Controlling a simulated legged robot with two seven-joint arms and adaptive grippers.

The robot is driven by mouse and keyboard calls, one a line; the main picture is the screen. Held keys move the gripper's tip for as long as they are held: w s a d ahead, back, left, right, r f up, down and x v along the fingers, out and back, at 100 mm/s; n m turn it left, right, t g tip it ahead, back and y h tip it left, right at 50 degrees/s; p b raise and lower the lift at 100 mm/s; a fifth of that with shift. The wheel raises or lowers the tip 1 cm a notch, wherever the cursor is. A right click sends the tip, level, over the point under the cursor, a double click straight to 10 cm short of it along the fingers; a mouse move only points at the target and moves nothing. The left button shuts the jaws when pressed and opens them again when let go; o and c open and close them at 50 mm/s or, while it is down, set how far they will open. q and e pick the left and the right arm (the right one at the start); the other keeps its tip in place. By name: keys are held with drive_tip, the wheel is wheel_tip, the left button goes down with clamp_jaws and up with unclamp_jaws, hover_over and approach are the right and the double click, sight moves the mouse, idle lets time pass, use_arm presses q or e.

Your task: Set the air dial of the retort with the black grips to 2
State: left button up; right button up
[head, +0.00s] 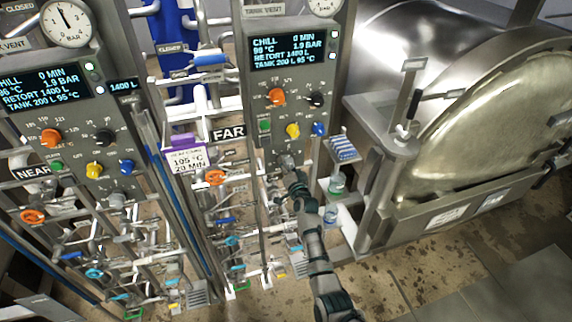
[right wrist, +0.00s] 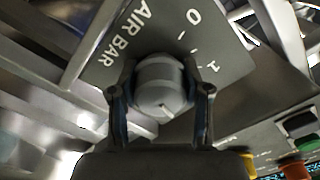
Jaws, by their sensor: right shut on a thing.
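The air dial (right wrist: 160,85) is a grey round knob in the right wrist view, on a grey plate lettered AIR BAR with marks 0 and 1 showing. The rest of its scale is hidden. My right gripper (right wrist: 160,98) is shut on the knob, one finger on each side. In the head view my right gripper (head: 288,170) is at the bottom of the FAR panel (head: 252,142), below its yellow and blue knobs. A pale mark shows on the knob face, but its setting cannot be read for sure. My left gripper is not in view.
The NEAR panel (head: 72,130) stands at the left with its own grey dial (head: 117,200). Pipes and valves crowd the space below the panels. A large steel retort (head: 470,120) stands at the right, with a black-gripped lever (head: 413,103) by it. A shelf with bottles (head: 337,184) is close beside my right arm.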

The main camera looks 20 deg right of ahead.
drive_tip(key=shift+w+d+r, duration=0.1)
drive_tip(key=shift+d+r, duration=0.05)
drive_tip(key=shift+r, duration=0.3)
drive_tip(key=o, duration=1)
drive_tip(key=shift+o, duration=0.8)
drive_tip(key=shift+f, duration=0.25)
drive_tip(key=s, duration=1.2)
drive_tip(key=shift+d, duration=0.25)
drive_tip(key=shift+f, duration=0.1)
